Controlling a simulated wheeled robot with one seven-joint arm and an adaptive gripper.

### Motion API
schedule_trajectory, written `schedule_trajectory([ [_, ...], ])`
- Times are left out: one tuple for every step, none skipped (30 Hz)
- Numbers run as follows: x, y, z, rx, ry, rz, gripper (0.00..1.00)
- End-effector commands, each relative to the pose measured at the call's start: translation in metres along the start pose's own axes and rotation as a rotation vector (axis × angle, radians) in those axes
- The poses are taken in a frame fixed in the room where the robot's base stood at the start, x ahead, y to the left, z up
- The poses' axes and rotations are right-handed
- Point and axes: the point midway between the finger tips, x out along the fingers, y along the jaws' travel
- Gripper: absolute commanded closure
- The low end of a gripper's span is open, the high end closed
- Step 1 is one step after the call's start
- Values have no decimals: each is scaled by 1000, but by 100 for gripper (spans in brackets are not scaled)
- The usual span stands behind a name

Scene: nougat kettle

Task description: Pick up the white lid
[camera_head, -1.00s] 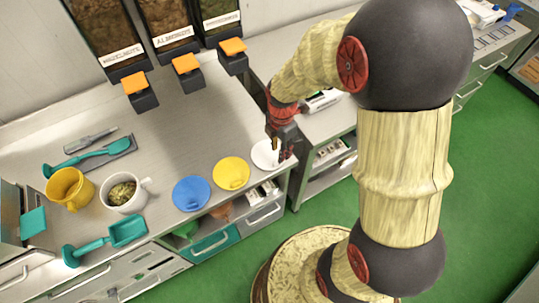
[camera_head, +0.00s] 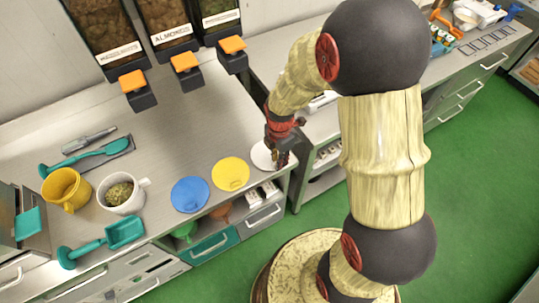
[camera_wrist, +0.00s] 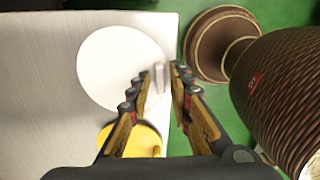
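The white lid (camera_head: 259,156) is a flat round disc lying near the right front corner of the left counter. In the wrist view the white lid (camera_wrist: 112,68) fills the upper middle, with a small pale tab at its right rim. My gripper (camera_head: 279,163) is low at the lid's right side and hides part of it in the head view. In the wrist view my gripper (camera_wrist: 162,78) is open, with one finger on each side of the tab. A narrow gap shows beside the tab; firm contact cannot be made out.
A yellow lid (camera_head: 231,174) and a blue lid (camera_head: 190,194) lie left of the white one. A white mug (camera_head: 122,194) and a yellow cup (camera_head: 66,189) stand farther left. Dispensers (camera_head: 186,66) hang above. A gap separates the two counters.

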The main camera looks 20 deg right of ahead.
Motion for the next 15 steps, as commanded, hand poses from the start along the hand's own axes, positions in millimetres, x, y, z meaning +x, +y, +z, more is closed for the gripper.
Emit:
schedule_trajectory([
  [0,0,0,0,0,0,84],
  [0,0,0,0,0,0,86],
  [0,0,0,0,0,0,88],
  [0,0,0,0,0,0,90],
  [0,0,0,0,0,0,91],
  [0,0,0,0,0,0,94],
  [0,0,0,0,0,0,95],
  [0,0,0,0,0,0,97],
  [0,0,0,0,0,0,99],
  [0,0,0,0,0,0,100],
  [0,0,0,0,0,0,100],
  [0,0,0,0,0,0,100],
  [0,0,0,0,0,0,100],
  [0,0,0,0,0,0,100],
  [0,0,0,0,0,0,100],
])
